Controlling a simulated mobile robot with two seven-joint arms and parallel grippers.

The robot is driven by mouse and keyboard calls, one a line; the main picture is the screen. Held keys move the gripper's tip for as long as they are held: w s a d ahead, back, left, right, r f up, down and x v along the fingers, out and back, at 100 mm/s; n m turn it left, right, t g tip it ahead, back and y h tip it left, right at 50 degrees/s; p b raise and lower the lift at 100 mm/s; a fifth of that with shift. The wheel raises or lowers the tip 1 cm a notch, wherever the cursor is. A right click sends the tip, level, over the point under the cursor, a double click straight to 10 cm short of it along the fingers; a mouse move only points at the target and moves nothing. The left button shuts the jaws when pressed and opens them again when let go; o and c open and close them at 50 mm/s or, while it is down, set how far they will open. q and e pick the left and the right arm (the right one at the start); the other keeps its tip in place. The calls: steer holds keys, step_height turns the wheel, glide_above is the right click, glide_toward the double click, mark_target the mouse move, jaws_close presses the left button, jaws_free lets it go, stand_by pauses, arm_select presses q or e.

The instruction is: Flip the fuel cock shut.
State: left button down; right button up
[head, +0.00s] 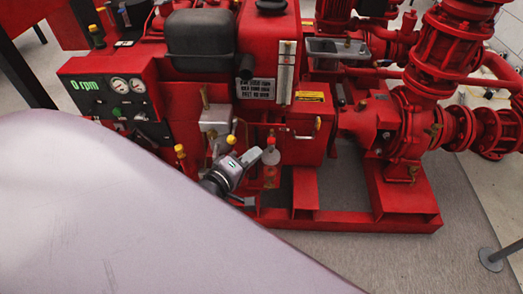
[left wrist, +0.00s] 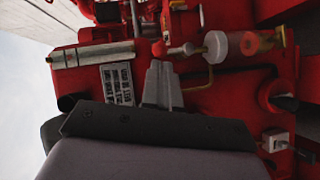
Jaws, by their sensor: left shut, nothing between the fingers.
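The fuel cock appears to be the small fitting with a red-tipped lever (head: 271,138) above a white-and-amber bowl (head: 270,157). In the left wrist view, the red tip (left wrist: 158,48) is at the end of a short bar running to the pale bowl (left wrist: 216,46). My left gripper (head: 257,152) is shut and empty, just left of the lever and bowl in the head view. In the left wrist view, its fingertips (left wrist: 158,63) point at the red tip and lie very close. I cannot tell whether they touch. My right gripper is not in view.
The red pumpset fills the scene. Its gauge panel (head: 110,95) is at the left. Yellow-capped parts (head: 180,149) stand near my left wrist. A brass-coloured lever (head: 317,126) is at the right. The red base frame (head: 350,218) runs below, with clear grey floor in front.

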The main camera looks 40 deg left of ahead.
mark_target(268, 143)
arm_select(q)
steer(key=shift+w+f+b, duration=0.15)
steer(key=shift+w, duration=0.45)
steer(key=shift+w+f+b, duration=0.15)
steer(key=shift+w, duration=0.45)
steer(key=shift+w+d, duration=0.1)
steer(key=shift+w, duration=0.7)
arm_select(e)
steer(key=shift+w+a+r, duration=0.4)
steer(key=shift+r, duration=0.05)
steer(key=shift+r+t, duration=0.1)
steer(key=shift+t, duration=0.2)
